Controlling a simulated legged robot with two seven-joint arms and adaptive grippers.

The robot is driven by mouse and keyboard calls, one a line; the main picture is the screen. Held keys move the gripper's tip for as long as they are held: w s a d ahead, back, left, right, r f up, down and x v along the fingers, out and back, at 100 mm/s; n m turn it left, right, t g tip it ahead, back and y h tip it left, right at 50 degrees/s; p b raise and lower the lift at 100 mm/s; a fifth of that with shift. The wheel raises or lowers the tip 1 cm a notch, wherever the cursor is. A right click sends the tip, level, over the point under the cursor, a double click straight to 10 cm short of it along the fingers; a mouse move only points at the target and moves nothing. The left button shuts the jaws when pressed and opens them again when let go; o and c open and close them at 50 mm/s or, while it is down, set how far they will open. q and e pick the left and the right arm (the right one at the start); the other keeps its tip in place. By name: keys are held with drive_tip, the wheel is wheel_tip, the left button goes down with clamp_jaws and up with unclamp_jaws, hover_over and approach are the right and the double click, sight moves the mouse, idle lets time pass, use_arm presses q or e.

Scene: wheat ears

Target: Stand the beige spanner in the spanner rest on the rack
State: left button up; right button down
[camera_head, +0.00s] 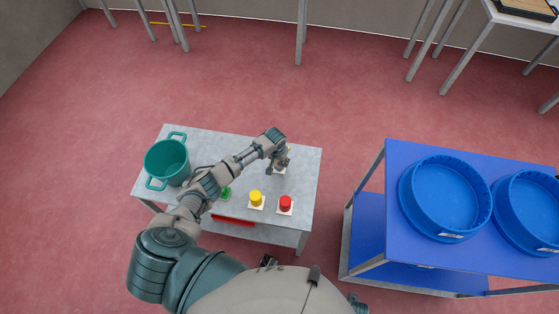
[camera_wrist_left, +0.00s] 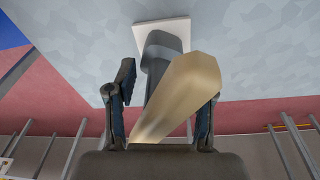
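The beige spanner (camera_wrist_left: 185,92) is a long bar in the left wrist view, slanting between the fingers of my left gripper, its blunt end toward the upper right. My left gripper (camera_wrist_left: 165,100) has its fingers apart on either side of it, with a visible gap at the left finger. Behind the spanner, a grey holder (camera_wrist_left: 163,48) rises from a white plate (camera_wrist_left: 165,32) on the table. In the head view, my left gripper (camera_head: 278,164) is over the table's right part and mostly hides the spanner. My right gripper is not seen. I cannot make out the spanner rest on the rack.
The grey table (camera_head: 308,180) bears a teal pot (camera_head: 166,161), a green button (camera_head: 225,193), a yellow button (camera_head: 256,198) and a red button (camera_head: 286,203). A blue rack (camera_head: 400,246) with round blue bins (camera_head: 445,197) stands right, across a floor gap.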

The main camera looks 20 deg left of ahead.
use_arm(q)
drive_tip(key=shift+r, duration=0.1)
drive_tip(key=r, duration=0.3)
drive_tip(key=s+r, duration=0.1)
drive_tip(key=r, duration=0.7)
drive_tip(key=shift+s+a+r, duration=0.15)
drive_tip(key=shift+s+r, duration=0.1)
drive_tip(key=shift+s, duration=0.1)
